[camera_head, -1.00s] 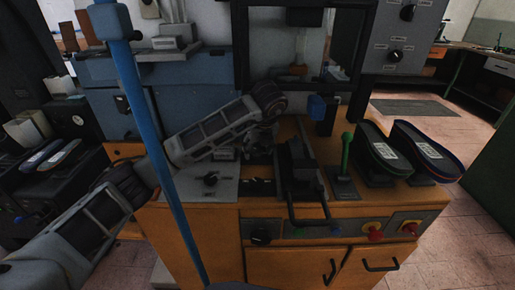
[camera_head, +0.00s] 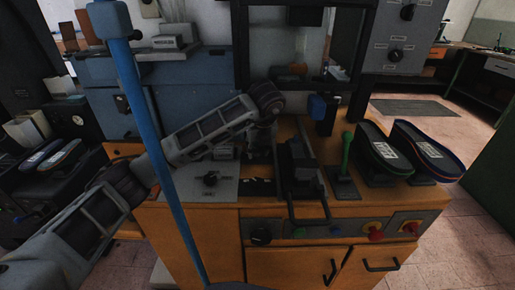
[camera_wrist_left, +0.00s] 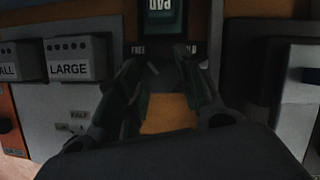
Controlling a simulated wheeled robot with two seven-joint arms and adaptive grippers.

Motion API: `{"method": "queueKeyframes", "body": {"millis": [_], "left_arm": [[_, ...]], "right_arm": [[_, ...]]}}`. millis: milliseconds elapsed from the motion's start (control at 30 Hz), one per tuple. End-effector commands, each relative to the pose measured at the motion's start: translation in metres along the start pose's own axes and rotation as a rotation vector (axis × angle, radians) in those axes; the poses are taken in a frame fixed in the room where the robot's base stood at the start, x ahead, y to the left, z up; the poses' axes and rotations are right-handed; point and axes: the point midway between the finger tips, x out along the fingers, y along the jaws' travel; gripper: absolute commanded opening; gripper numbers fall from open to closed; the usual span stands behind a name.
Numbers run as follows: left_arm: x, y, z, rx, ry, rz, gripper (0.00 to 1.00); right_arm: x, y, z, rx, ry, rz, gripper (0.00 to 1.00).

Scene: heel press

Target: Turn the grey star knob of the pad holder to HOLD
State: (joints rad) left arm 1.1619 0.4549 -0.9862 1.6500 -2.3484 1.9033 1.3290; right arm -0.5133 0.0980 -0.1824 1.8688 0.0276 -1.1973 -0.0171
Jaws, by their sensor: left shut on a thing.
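My left gripper (camera_head: 258,150) reaches over the bench top from the left, pointing down beside the dark press fixture. In the left wrist view, its two fingers (camera_wrist_left: 162,76) are closed around the grey star knob (camera_wrist_left: 168,78), which is dark and mostly hidden between them. A FREE label (camera_wrist_left: 138,50) shows above the left finger. The end of the HOLD label (camera_wrist_left: 189,49) shows above the right finger. A dark green PAD plate (camera_wrist_left: 163,16) lies beyond. The knob's exact angle cannot be read. My right gripper is not in view.
A blue pole (camera_head: 158,150) crosses the head view in front of my left arm. The dark press fixture (camera_head: 298,165), a green lever (camera_head: 346,152) and two shoe soles (camera_head: 424,152) stand to the right. SMALL and LARGE blocks (camera_wrist_left: 70,60) lie left in the wrist view.

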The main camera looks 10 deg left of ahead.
Motion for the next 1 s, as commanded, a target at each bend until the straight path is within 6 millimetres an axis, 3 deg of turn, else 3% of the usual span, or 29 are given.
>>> {"method": "queueKeyframes", "body": {"millis": [300, 1000], "left_arm": [[0.001, 0.002, 0.001, 0.175, -0.003, -0.073, 0.12], [0.0, 0.005, 0.003, 0.668, -0.003, -0.278, 0.12]], "right_arm": [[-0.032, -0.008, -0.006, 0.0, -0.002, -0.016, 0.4], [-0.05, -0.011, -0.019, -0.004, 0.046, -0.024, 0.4]]}}
